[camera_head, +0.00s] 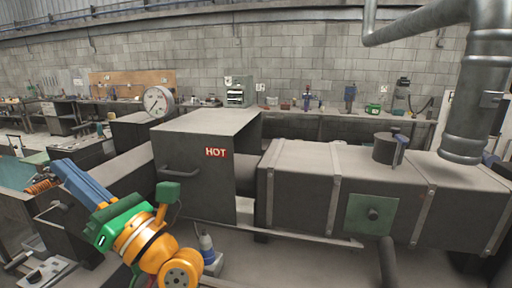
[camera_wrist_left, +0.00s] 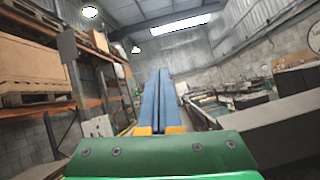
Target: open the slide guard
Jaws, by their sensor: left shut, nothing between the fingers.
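The slide guard appears to be the grey box cover (camera_head: 190,160) with a red HOT label (camera_head: 216,153), in the middle of the head view. My left gripper (camera_head: 58,166) has blue fingers and is shut and empty. It points up and left, apart from the guard and to the left of its handle. In the left wrist view its blue fingers (camera_wrist_left: 160,72) lie together with nothing between them. My right gripper is not in view.
A long grey housing (camera_head: 300,185) with a green plate (camera_head: 369,214) extends right of the guard, under a large metal pipe (camera_head: 478,90). A round gauge (camera_head: 158,101) stands behind the guard. A rail (camera_head: 290,232) runs along the front. Shelving (camera_wrist_left: 60,75) shows in the wrist view.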

